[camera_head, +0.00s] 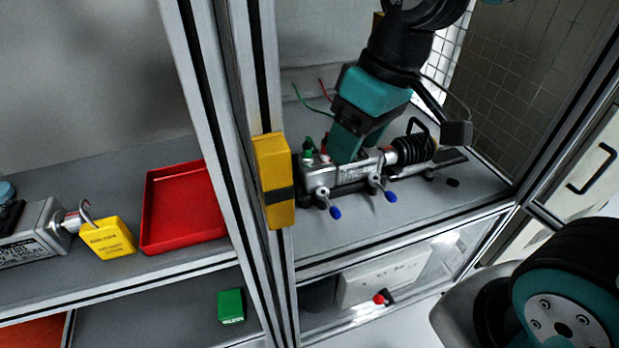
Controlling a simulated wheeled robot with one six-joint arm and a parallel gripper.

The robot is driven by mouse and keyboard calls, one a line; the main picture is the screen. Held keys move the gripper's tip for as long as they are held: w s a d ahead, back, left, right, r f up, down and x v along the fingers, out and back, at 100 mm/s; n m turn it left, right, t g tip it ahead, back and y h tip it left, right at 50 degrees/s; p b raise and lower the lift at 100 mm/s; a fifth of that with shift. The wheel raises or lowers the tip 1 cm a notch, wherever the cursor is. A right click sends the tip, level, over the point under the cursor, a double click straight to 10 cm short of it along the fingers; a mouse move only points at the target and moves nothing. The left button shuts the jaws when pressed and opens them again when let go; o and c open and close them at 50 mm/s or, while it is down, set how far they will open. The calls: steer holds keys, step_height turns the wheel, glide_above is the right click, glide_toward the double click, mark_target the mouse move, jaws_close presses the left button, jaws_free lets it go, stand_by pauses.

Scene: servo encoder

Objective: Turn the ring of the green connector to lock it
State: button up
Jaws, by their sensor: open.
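A small green connector (309,144) stands upright on top of the grey metal servo unit (352,172), near its left end. A green wire rises behind it. A small red part (325,157) sits just right of it, with a red wire above. My gripper (342,152) points down from the upper right, its teal end over the servo unit, right of the green connector and apart from it in the picture. I see no object held. My gripper's fingertips and the far side of the unit are partly hidden, and the connector's ring is too small to make out.
A yellow box (274,180) is strapped to the upright post (240,130) left of the servo unit. Blue-tipped levers (335,211) stick out in front.

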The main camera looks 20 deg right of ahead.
steer(key=w+d+f+n+h+b, duration=0.1)
steer(key=w+d+f+n+b, duration=0.15)
steer(key=w+f+b, duration=0.8)
steer(key=n+g+h+b, duration=0.1)
steer(key=n+h+b, duration=0.15)
steer(key=n, duration=0.75)
glide_toward(307, 144)
steer(key=shift+y, duration=0.25)
steer(key=f+b, duration=0.6)
steer(key=b, duration=0.2)
steer(key=f+b, duration=0.6)
steer(key=b, duration=0.3)
steer(key=shift+d+f+b, duration=0.2)
steer(key=shift+b, duration=0.1)
steer(key=shift+r, duration=0.1)
steer(key=c, duration=0.9)
